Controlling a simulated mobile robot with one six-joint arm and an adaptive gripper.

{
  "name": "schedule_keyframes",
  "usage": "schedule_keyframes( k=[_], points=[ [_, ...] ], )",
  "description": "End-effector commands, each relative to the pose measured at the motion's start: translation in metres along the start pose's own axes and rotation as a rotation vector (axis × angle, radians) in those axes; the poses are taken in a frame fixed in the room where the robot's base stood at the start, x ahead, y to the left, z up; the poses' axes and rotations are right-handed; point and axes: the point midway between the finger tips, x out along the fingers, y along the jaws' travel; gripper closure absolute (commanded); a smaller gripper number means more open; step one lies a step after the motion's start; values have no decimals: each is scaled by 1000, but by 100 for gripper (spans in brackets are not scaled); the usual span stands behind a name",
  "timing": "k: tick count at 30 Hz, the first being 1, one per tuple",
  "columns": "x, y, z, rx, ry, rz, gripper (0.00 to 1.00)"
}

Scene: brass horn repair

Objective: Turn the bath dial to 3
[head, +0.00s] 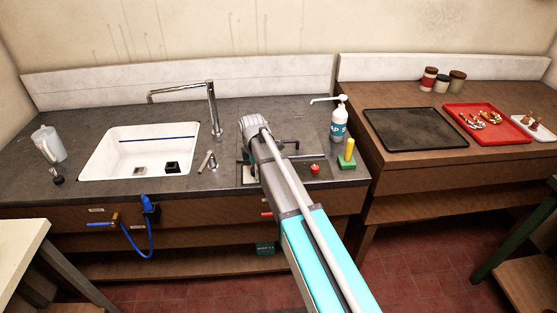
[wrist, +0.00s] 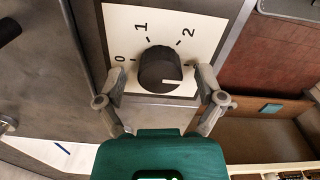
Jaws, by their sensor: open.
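The bath dial (wrist: 160,68) is a round black knob on a white square plate (wrist: 118,22) in the wrist view. The numerals 0, 1 and 2 show around it. The place right of 2 is mostly covered by a finger, so no 3 can be read. A white mark on the knob's lower right runs toward the right. My gripper (wrist: 160,77) is open, with one finger on each side of the knob. I cannot tell whether either finger touches it. In the head view my arm hides the dial and fingertips.
A white sink (head: 103,150) with a tall tap (head: 212,108) is left of my arm. A soap bottle (head: 338,125), a yellow-and-green block (head: 347,155) and a red knob (head: 315,169) are to its right. A black tray (head: 415,128) and a red tray (head: 470,112) lie farther right.

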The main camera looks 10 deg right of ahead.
Motion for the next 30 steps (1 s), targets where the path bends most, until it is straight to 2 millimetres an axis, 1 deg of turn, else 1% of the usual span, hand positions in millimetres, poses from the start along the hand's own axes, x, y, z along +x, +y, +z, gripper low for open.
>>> schedule_keyframes(
  k=[19,21,30],
  points=[
    [0,0,0,-420,0,0,13],
    [-11,0,0,-419,0,0,13],
    [-36,0,0,-416,0,0,13]
  ],
)
